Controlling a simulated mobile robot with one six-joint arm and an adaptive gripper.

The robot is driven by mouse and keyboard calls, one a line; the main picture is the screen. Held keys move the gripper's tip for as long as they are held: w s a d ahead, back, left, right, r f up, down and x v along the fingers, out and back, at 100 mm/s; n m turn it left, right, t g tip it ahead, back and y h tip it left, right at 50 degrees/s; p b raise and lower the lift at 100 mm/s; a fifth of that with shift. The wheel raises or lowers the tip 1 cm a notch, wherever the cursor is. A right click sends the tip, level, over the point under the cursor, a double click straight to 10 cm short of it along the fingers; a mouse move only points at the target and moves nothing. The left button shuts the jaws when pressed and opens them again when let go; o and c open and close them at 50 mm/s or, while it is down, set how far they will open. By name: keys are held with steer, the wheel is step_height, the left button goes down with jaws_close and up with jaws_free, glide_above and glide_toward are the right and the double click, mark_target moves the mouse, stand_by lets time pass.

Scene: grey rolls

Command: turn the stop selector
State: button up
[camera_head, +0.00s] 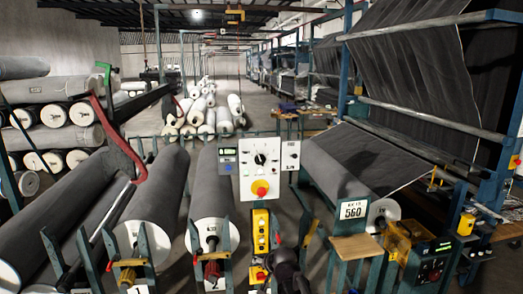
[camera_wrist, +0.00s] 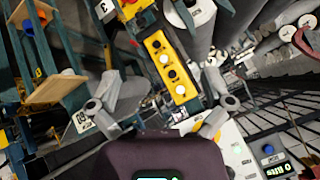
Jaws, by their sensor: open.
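A white control panel (camera_head: 246,179) stands upright at the centre of the head view. It carries a black rotary selector (camera_head: 260,159) on a pale dial, with a red knob (camera_head: 261,188) on a yellow plate below it. I cannot read which of the two is labelled stop. My gripper (camera_head: 284,258) is below and slightly right of the panel, apart from it. In the wrist view my gripper (camera_wrist: 160,77) has its fingers spread, with nothing between them held. Part of a pale panel (camera_wrist: 223,150) shows at the lower right there; no selector is clear on it.
A yellow button box (camera_head: 261,231) hangs below the panel; it lies beyond my fingers in the wrist view (camera_wrist: 170,68). Large grey rolls (camera_head: 215,190) lie at left. A 560 sign (camera_head: 353,210) and a wooden shelf (camera_head: 356,247) stand right.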

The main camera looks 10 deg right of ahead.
steer(key=w+r+m+t+p, duration=0.45)
steer(key=w+r+p, duration=0.3)
steer(key=r, duration=0.65)
steer(key=m+t+h+p, duration=0.2)
steer(key=m+t+p, duration=0.3)
steer(key=p, duration=0.1)
glide_toward(261, 161)
steer(key=s, duration=0.3)
steer(key=shift+d+n, duration=0.1)
steer(key=shift+n, duration=0.15)
steer(key=shift+w+f, duration=0.1)
steer(key=w, duration=1.3)
steer(key=shift+w, duration=0.35)
steer(key=shift+c, duration=0.2)
steer(key=c, duration=1)
